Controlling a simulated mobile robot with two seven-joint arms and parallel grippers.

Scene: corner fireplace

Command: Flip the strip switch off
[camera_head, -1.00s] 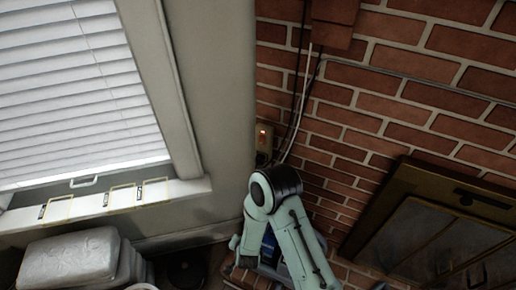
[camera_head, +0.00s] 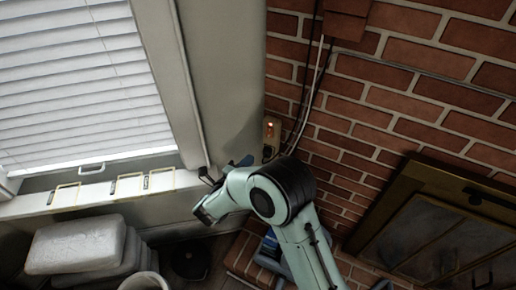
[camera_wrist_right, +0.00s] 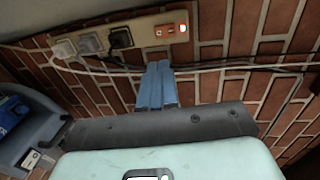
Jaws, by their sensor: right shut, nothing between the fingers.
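The beige power strip (camera_head: 267,150) is fixed upright on the brick wall beside the corner. It also shows in the wrist view (camera_wrist_right: 148,33), with plugs in one part. Its switch (camera_wrist_right: 183,28) is at one end and glows red; the glow shows in the head view too (camera_head: 270,125). My right gripper (camera_head: 246,160) is beside the strip's lower part in the head view. In the wrist view its blue fingers (camera_wrist_right: 159,66) are together and empty, with the tips just below the strip and left of the switch. I cannot tell whether they touch it. My left gripper is out of view.
Cables (camera_head: 305,85) run along the bricks by the strip. A window sill (camera_head: 100,195) with small frames and stacked cushions (camera_head: 75,245) are at the left. A fireplace (camera_head: 430,225) is at the right. A blue object (camera_wrist_right: 12,112) lies at the wrist view's left edge.

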